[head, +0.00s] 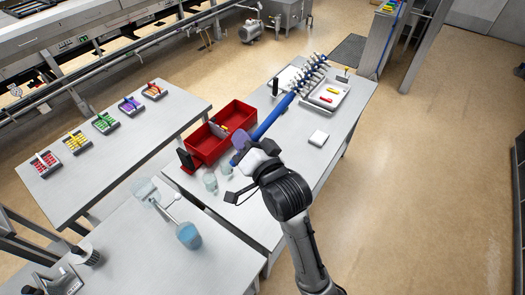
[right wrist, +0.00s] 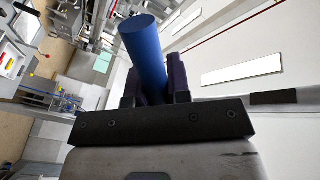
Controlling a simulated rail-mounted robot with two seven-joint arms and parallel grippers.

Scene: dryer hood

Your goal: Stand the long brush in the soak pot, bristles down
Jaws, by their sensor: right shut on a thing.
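My right gripper (head: 242,150) is shut on the near end of the handle. In the right wrist view the blue handle (right wrist: 142,50) stands between the dark fingers (right wrist: 155,80). A clear vessel with blue contents (head: 188,236) on the near-left table may be the soak pot; I cannot tell for sure. My left gripper is not in view.
A red bin (head: 188,143) is left of the handle. Small clear cups (head: 210,181) stand near my gripper. A white tray (head: 343,101) holds red and yellow pieces. A white block (head: 318,138) lies right. Another clear container (head: 144,189) stands left. Colored sets line the far-left table (head: 160,118).

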